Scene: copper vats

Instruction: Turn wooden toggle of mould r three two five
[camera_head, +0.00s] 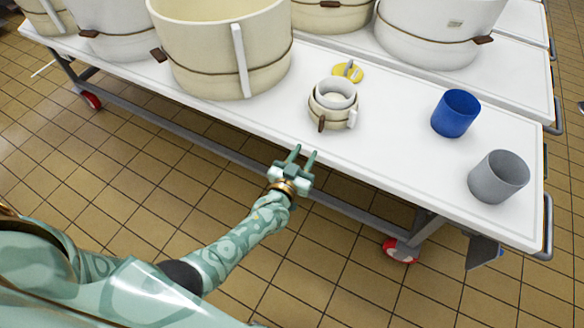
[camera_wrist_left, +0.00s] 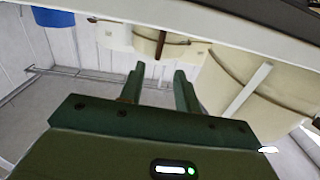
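A small cream mould (camera_head: 335,112) with a thin brown band stands near the front edge of the white table (camera_head: 400,132). A wooden toggle (camera_head: 322,122) sits on its near side. The mould (camera_wrist_left: 118,37) and a brown toggle (camera_wrist_left: 163,37) also show at the top of the left wrist view. I cannot read any mould number. My left gripper (camera_head: 301,153) is open and empty, in front of the table edge and apart from the mould. Its two fingers (camera_wrist_left: 160,82) stand apart in the left wrist view. My right gripper is out of view.
A large cream vat (camera_head: 222,50) with a toggle stands left of the mould. A yellow disc (camera_head: 348,72) lies behind it. A blue cup (camera_head: 456,113) and a grey cup (camera_head: 498,177) stand to the right. The table front between mould and cups is clear.

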